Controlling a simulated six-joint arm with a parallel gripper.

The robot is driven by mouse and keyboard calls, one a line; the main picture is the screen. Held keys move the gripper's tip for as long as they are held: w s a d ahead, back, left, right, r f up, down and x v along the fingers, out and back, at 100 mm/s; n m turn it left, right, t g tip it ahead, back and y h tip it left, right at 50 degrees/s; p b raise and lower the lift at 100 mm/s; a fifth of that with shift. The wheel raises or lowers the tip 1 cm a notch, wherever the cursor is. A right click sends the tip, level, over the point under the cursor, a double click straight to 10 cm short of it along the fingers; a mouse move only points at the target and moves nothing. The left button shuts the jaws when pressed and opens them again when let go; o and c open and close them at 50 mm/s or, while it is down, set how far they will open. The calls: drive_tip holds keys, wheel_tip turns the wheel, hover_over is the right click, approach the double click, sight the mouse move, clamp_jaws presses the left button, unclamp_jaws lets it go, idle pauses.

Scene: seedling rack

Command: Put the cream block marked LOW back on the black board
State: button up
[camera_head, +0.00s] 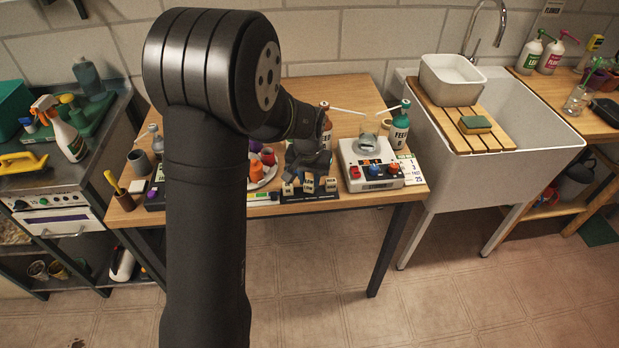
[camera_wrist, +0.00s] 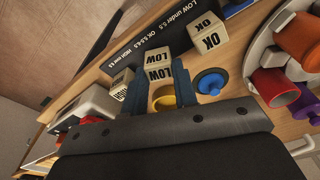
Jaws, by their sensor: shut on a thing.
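The cream block marked LOW (camera_wrist: 159,72) is between the blue fingers of my gripper (camera_wrist: 161,84) in the wrist view. My gripper is shut on it. In the head view my gripper (camera_head: 308,168) points down at the front of the wooden table, with the LOW block (camera_head: 308,186) below it. The black board (camera_wrist: 150,38), with white lettering, runs beside the held block; it also shows at the table's front edge in the head view (camera_head: 310,197). I cannot tell whether the block touches the board.
A cream OK block (camera_wrist: 206,33) and another cream block (camera_wrist: 122,84) flank the held one closely. A blue-capped item (camera_wrist: 211,82) and a yellow ring-shaped item (camera_wrist: 163,98) lie close to my fingers. A white instrument (camera_head: 372,163) stands right of my gripper, a round tray with coloured cups left.

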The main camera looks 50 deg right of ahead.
drive_tip(key=shift+f, duration=0.2)
drive_tip(key=o, duration=0.9)
drive_tip(key=shift+o, duration=0.2)
wheel_tip(320, 180, up, 12)
drive_tip(key=a, duration=0.1)
drive_tip(key=shift+s+a+r, duration=0.15)
drive_tip(key=shift+s, duration=0.2)
